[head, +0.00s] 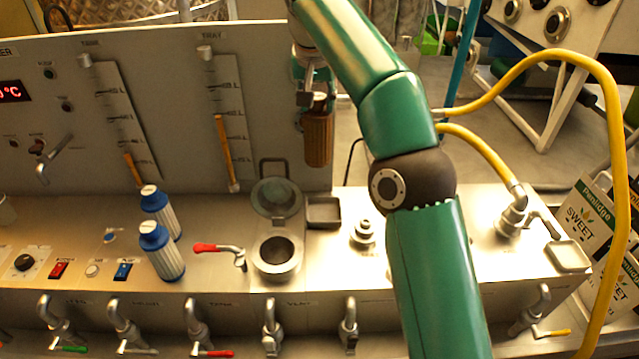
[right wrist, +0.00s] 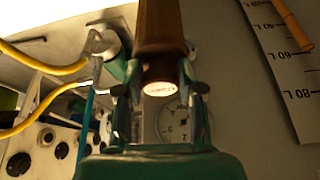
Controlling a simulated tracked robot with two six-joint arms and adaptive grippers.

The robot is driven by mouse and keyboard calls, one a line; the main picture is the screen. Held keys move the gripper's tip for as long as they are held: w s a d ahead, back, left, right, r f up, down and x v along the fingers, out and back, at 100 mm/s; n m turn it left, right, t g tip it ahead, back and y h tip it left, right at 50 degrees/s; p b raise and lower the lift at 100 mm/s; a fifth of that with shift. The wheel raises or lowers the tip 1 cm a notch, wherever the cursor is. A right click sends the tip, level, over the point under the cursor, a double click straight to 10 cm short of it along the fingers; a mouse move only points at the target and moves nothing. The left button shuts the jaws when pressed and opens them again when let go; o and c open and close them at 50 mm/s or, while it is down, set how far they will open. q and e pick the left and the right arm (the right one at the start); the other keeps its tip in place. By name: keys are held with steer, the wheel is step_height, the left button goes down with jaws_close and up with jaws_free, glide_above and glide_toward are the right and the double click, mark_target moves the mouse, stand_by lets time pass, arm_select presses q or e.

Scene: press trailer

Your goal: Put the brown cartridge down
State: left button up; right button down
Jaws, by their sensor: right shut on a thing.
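The brown cartridge (head: 318,138) hangs about upright in front of the grey back panel, high above the steel counter. My right gripper (head: 315,98) is shut on its upper end. In the right wrist view the cartridge (right wrist: 160,32) stands between the two fingers (right wrist: 160,88), with a pale round end facing the camera. My green right arm covers part of the counter. My left gripper is not in view.
Below are an open round chamber (head: 277,256) with its lid (head: 276,198) raised, a small square tray (head: 323,212) and a metal fitting (head: 364,233). Two blue-and-white bottles (head: 162,251) and a red-handled valve (head: 218,249) stand left. A yellow hose (head: 610,150) loops at the right.

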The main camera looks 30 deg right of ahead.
steer(key=b, duration=0.3)
glide_above(324, 166)
steer(key=f, duration=0.5)
steer(key=shift+w+d, duration=0.2)
steer(key=shift+d, duration=0.15)
steer(key=f, duration=0.3)
steer(key=f+b, duration=0.1)
steer(key=f, duration=0.3)
steer(key=shift+w+f, duration=0.2)
steer(key=shift+f, duration=0.05)
steer(key=shift+s+f, duration=0.1)
steer(key=shift+f, duration=2.35)
steer(key=shift+f+b, duration=0.1)
steer(key=shift+b, duration=0.25)
steer(key=c, duration=0.7)
jaws_free()
steer(key=shift+a, duration=0.1)
